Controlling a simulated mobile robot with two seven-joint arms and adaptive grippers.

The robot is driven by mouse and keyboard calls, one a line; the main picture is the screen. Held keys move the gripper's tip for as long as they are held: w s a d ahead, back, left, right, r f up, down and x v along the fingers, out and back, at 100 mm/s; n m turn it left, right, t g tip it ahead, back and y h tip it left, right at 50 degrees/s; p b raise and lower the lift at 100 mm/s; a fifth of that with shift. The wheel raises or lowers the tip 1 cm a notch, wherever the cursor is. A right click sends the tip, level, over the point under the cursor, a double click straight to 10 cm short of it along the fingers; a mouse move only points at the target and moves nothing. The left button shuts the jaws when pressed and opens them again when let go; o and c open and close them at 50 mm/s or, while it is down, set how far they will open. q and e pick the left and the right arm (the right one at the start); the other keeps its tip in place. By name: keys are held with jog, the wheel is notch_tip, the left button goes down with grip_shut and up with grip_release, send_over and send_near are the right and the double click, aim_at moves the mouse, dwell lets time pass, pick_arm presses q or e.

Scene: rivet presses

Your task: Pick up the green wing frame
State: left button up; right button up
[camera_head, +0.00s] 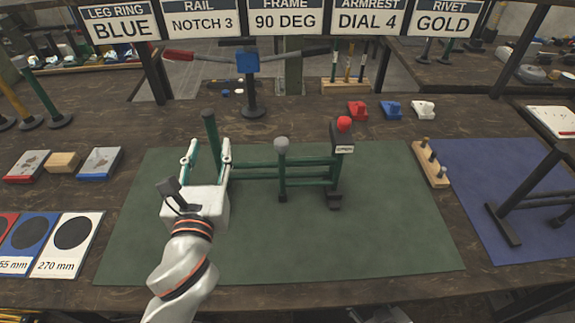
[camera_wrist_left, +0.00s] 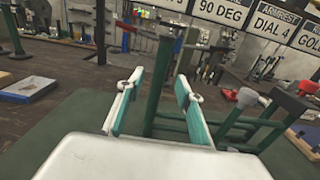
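The green wing frame (camera_head: 310,162) stands on the green mat (camera_head: 380,250), with dark green posts joined by horizontal rails. A grey knob tops one post and a red knob tops a dark block at its right end. My left gripper (camera_head: 208,152) is open at the frame's left end post (camera_head: 209,132). In the left wrist view, the post (camera_wrist_left: 158,75) shows between the two spread fingers (camera_wrist_left: 160,85), with gaps on both sides. Whether the post is fully between the fingers or just beyond them is hard to tell. My right gripper is not in view.
A stand with a blue block (camera_head: 248,62) is behind the frame. Red (camera_head: 357,110), blue (camera_head: 392,109) and white (camera_head: 423,109) parts sit at the back right. A wooden peg rack (camera_head: 430,168) borders the blue mat (camera_head: 470,190), which bears a dark frame. The front green mat is clear.

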aim_at(212, 139)
pick_arm(q)
jog(key=w, duration=0.5)
grip_shut()
jog(key=shift+r, duration=0.1)
